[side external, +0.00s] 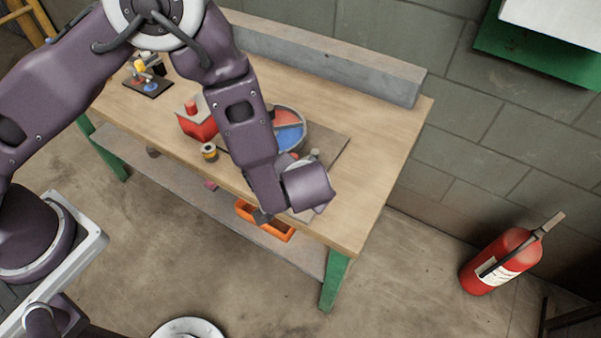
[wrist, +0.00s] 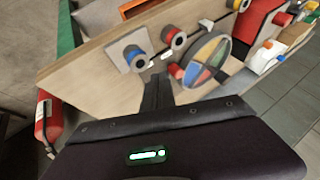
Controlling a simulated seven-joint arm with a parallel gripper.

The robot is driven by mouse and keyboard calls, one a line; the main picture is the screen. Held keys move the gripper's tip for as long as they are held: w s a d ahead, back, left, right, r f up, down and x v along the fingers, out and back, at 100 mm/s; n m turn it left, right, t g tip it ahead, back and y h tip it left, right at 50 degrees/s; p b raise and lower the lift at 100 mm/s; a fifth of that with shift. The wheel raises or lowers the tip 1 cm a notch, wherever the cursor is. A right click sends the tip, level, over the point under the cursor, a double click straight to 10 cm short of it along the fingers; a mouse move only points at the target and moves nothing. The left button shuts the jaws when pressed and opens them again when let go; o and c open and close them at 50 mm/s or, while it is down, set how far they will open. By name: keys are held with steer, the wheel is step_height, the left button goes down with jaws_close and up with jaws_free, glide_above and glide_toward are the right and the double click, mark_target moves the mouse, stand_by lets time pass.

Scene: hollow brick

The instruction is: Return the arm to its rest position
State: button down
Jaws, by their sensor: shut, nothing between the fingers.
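My gripper (side external: 263,215) hangs at the front edge of the wooden workbench (side external: 385,165) in the side view, mostly hidden behind my wrist. In the wrist view, my gripper's dark fingers (wrist: 157,92) are together with nothing between them. They point toward the bench top, and no object is seen touching them. My arm bends over the bench and covers part of it in the side view.
An orange bin (side external: 277,231) is below the front edge. A grey ledge (side external: 330,65) lines the back. A fire extinguisher (side external: 502,260) stands right.

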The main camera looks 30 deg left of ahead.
steer(key=w+d+r+t+h, duration=0.1)
steer(key=w+d+r+h, duration=0.15)
steer(key=r, duration=0.55)
steer(key=w+d+r+t+h, duration=0.1)
steer(key=w+d+r+h, duration=0.15)
steer(key=r, duration=0.65)
steer(key=s+a+r+h, duration=0.2)
steer(key=s+r, duration=0.1)
steer(key=r, duration=0.4)
steer(key=s+a+r+h, duration=0.2)
steer(key=r, duration=0.4)
steer(key=s+a+f+n+g+y, duration=0.1)
steer(key=s+a+y, duration=0.3)
steer(key=s+a, duration=1.5)
steer(key=s+g, duration=0.1)
steer(key=s, duration=0.2)
steer(key=shift+a, duration=0.3)
